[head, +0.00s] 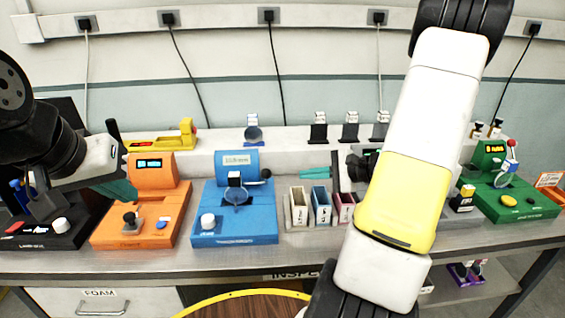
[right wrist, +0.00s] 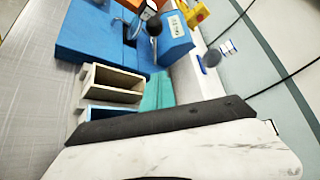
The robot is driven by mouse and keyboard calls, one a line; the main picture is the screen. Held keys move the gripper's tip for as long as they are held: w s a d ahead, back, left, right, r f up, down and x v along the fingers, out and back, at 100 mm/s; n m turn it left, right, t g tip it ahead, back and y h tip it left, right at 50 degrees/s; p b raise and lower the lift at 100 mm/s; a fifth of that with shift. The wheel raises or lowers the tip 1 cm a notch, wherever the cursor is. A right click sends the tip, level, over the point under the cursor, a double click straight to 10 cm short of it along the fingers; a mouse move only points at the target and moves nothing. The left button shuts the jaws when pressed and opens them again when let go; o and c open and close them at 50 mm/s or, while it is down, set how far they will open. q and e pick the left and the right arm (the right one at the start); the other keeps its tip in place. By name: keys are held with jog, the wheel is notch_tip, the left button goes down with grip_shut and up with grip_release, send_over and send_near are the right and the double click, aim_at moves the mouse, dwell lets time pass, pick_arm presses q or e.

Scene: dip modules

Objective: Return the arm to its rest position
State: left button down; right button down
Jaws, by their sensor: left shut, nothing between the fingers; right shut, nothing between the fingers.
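My right gripper (head: 314,173) points left, above and behind the small upright bins (head: 298,207), right of the blue module (head: 235,212). Its teal fingers are shut with nothing between them; they also show in the right wrist view (right wrist: 158,92), close beside the bins (right wrist: 110,86) and the blue module (right wrist: 95,35). My white and yellow right forearm hides part of the bench.
A black module (head: 50,232) stands at the far left and a green module (head: 510,198) at the right. Small dark stands (head: 350,130) line the back ledge (head: 285,140). A strip of bare bench (head: 285,248) runs along the front edge.

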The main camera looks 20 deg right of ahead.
jog(key=shift+s+d, duration=0.15)
jog(key=shift+s, duration=0.1)
jog(key=s+a+r+n+g+h, duration=0.4)
jog(key=s+a+r+n+g, duration=0.2)
jog(key=s+a+r+n, duration=0.65)
jog(key=s+r+n+t+h, duration=0.3)
jog(key=s, duration=0.2)
jog(key=shift+d+h, duration=0.3)
jog(key=shift+h, duration=0.1)
